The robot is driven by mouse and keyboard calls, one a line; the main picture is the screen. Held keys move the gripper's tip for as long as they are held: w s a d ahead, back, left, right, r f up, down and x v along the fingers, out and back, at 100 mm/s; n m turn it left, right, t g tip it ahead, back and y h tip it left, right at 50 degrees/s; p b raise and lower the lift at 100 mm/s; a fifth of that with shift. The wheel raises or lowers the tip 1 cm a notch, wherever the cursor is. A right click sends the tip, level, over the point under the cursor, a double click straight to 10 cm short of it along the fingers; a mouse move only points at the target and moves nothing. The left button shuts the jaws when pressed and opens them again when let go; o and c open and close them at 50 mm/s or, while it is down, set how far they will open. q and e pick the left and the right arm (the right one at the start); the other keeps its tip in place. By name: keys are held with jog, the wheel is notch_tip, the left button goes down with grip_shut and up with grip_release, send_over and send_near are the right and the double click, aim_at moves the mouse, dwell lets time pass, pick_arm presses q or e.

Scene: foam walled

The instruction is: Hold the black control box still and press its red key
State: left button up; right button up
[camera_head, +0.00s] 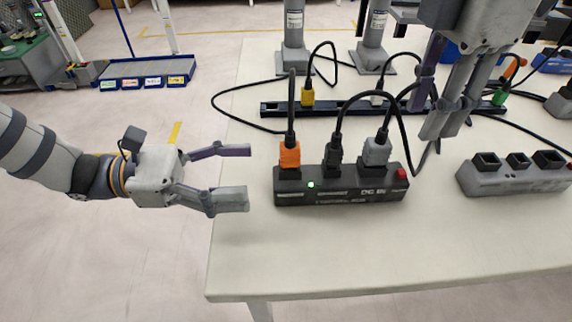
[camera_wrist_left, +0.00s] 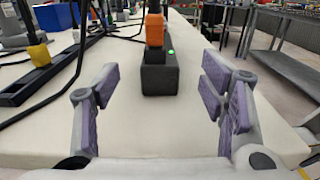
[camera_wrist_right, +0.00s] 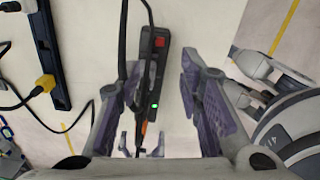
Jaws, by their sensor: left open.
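The black control box (camera_head: 340,194) lies on the table with its red key (camera_head: 401,174) at the right end and a green light near the left. Orange, black and grey plugs stand in its top. My left gripper (camera_head: 245,174) is open and empty, just left of the box's left end. In the left wrist view the box (camera_wrist_left: 159,78) is ahead, between the spread fingers. My right gripper (camera_head: 437,115) is open and empty, above and behind the box's right end. In the right wrist view the red key (camera_wrist_right: 160,42) and box show between its fingers.
A black strip (camera_head: 350,106) with cables runs behind the box. A grey socket block (camera_head: 515,178) stands to the right. Cables loop up from the box's plugs near my right gripper. The table (camera_head: 360,245) is clear in front of the box.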

aim_at(297, 171)
pick_arm(q)
jog(key=d, duration=1)
jog(key=shift+w+d, duration=0.35)
jog(key=shift+c, duration=0.6)
jog(key=c, duration=1.3)
jog(key=shift+c, duration=0.6)
pick_arm(e)
grip_shut()
